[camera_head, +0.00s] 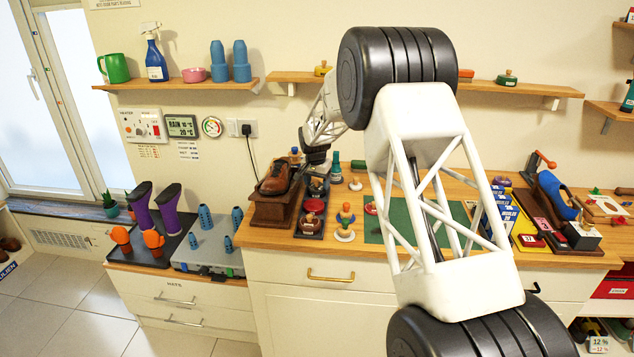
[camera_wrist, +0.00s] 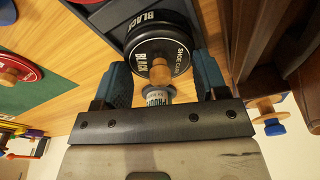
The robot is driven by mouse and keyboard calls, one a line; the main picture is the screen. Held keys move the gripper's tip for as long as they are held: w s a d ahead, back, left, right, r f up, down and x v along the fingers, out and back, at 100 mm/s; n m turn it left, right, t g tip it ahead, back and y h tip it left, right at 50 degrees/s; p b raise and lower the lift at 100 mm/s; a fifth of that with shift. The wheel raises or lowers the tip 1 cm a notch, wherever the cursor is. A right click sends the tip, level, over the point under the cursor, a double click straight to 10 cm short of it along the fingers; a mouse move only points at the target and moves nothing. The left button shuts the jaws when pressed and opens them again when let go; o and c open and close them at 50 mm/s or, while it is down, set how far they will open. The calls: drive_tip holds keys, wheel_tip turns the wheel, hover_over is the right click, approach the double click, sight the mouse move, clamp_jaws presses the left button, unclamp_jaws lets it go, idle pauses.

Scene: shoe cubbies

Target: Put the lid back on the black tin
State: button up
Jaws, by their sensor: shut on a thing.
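In the wrist view, a round black lid (camera_wrist: 176,47) with "SHOE CARE" lettering and a wooden knob faces the camera. My gripper (camera_wrist: 162,80) has its two blue fingers at opposite sides of the lid's rim, shut on it. The black tin (camera_wrist: 148,17), lettered "BLACK", shows just beyond the lid and is partly covered by it. I cannot tell whether lid and tin touch. In the head view, my gripper (camera_head: 316,160) is low over the dark tray (camera_head: 308,232), right of the brown shoe; the lid cannot be made out there.
The brown shoe (camera_head: 276,178) on its wooden stand is close to the gripper's left. A red tin (camera_head: 312,205) sits in the tray. Several small knobbed items stand right of it, before the green mat (camera_head: 398,220). A wall shelf (camera_head: 180,85) runs above.

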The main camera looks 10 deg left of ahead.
idle(0.9)
drive_tip(key=o, duration=1)
drive_tip(key=shift+c, duration=0.2)
drive_tip(key=shift+o, duration=0.4)
drive_tip(key=shift+r, duration=0.1)
drive_tip(key=shift+r, duration=3.4)
drive_tip(key=shift+c, duration=0.3)
clamp_jaws()
drive_tip(key=shift+f, duration=2.4)
